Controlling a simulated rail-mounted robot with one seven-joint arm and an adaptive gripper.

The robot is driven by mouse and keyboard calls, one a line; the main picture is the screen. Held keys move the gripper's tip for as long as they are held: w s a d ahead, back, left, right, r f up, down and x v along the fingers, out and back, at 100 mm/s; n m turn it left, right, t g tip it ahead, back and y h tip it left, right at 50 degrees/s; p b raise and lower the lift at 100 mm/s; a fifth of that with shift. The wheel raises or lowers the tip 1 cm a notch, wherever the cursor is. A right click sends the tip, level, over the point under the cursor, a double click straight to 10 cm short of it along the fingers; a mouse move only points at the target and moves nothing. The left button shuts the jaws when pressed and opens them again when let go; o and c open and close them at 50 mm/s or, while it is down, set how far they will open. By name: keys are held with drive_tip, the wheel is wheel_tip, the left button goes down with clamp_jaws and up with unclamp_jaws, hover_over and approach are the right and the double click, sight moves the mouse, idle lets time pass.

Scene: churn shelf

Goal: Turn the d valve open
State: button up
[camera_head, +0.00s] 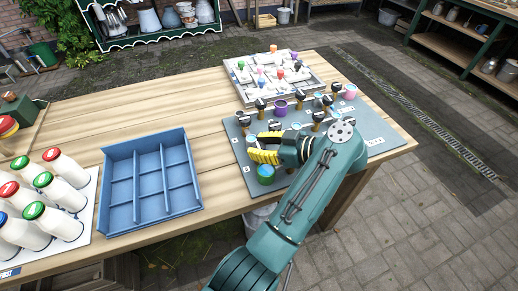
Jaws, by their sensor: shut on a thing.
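The grey valve board (231,128) lies on the right part of the wooden table. Several small valves with black handles stand on it, such as one at its left (244,119) and one at its far right (336,88). The small letters on the board are too small to read surely, so I cannot tell which valve is d. My gripper (256,147), with yellow fingers, is low over the board's left front part. It is shut on a valve handle, mostly hidden between the fingers. My arm covers the board's front middle.
A green-and-blue cup (265,174) stands close in front of my gripper; a purple cup (281,107) stands behind it. A pale maze-like tray (237,88) with coloured pegs lies at the back. A blue divided tray (120,221) and white bottles (64,168) are on the left.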

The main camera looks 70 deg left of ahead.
drive_tip(key=shift+f+n+h, duration=0.3)
drive_tip(key=shift+h, duration=0.1)
drive_tip(key=o, duration=1.2)
drive_tip(key=shift+s+r, duration=0.1)
drive_tip(key=shift+r, duration=0.1)
